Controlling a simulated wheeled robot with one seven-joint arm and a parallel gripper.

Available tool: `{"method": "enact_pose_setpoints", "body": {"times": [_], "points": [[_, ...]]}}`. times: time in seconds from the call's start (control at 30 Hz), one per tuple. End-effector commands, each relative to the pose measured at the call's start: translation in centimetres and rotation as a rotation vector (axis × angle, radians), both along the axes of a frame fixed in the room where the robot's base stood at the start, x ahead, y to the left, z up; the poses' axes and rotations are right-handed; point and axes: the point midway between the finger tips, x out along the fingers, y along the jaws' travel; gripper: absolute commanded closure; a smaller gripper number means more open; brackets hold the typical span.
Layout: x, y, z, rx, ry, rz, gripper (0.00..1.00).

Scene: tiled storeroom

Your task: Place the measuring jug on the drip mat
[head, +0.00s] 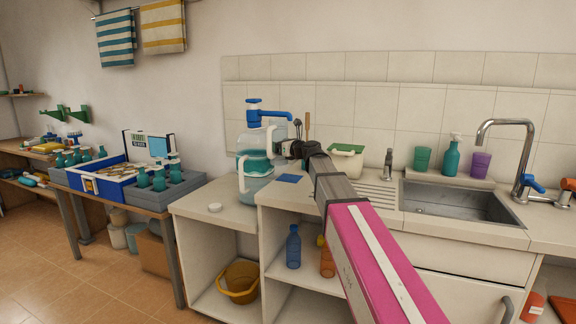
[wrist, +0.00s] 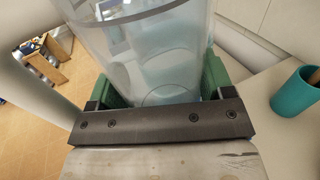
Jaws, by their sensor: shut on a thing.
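In the wrist view the jug's clear wall (wrist: 150,60) stands between the two green finger pads. The jug looks upright over the counter; I cannot tell whether its base touches the top.
A dispenser with a blue pump head (head: 262,112) stands close behind the jug. A teal cup (wrist: 294,92) with a utensil is right of the gripper in the wrist view. A white tub with a green lid (head: 345,160) and the sink (head: 457,203) lie right. A white disc (head: 215,207) lies left.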

Motion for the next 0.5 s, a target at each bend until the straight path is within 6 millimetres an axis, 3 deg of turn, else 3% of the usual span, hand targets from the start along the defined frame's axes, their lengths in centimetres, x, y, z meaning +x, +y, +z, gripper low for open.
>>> {"method": "enact_pose_setpoints", "body": {"times": [0.2, 0.5], "points": [[3.7, -2.8, -2.6, 0.001, 0.001, -0.002, 0.53], [5.5, -4.5, -4.3, 0.001, 0.000, 0.001, 0.53]]}}
